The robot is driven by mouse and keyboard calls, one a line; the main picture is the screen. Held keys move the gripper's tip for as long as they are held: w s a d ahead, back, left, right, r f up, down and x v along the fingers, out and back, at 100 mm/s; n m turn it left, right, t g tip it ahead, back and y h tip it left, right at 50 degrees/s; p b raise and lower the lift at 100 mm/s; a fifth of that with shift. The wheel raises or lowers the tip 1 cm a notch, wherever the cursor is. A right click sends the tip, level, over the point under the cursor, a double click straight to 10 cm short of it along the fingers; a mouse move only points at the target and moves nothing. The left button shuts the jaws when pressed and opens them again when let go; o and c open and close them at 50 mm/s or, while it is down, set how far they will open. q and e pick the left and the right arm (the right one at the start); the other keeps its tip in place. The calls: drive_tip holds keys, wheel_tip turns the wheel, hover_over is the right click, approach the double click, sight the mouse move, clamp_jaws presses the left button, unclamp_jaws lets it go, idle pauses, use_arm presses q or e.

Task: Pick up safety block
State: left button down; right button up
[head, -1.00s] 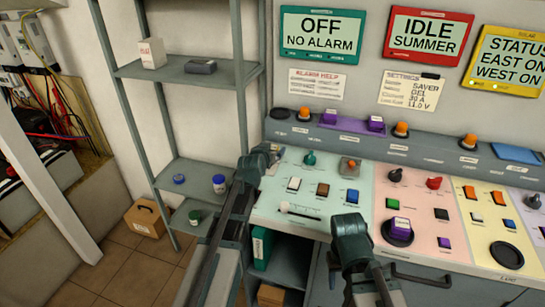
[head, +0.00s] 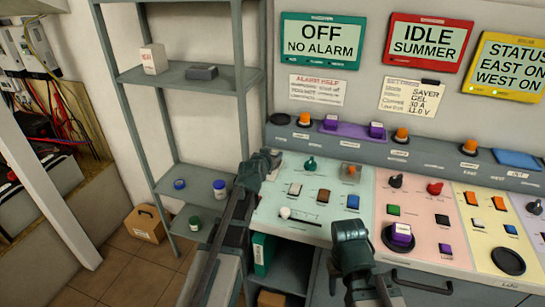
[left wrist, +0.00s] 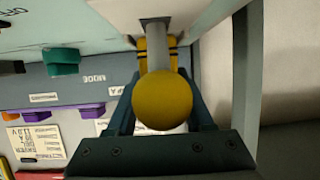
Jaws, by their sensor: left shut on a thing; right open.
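My left gripper (head: 262,163) is at the left edge of the console. In the left wrist view its fingers (left wrist: 165,85) are shut around a grey rod with a yellow ball (left wrist: 162,99) on its end. The head view hides this lever behind the gripper. A purple block (head: 401,232) with a white label sits on a round black pad. Two similar labelled blocks, a left one (head: 330,122) and a right one (head: 376,129), stand on a purple strip on the ledge. I cannot tell which is the safety block. My right gripper (head: 350,230) is open and empty, left of the black pad.
The console panel (head: 312,230) carries several buttons and knobs. A cardboard box (head: 146,223) stands on the floor. A drawer handle (head: 420,285) juts below the console.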

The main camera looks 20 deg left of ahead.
wheel_tip(320, 180, up, 10)
drive_tip(key=p, duration=1)
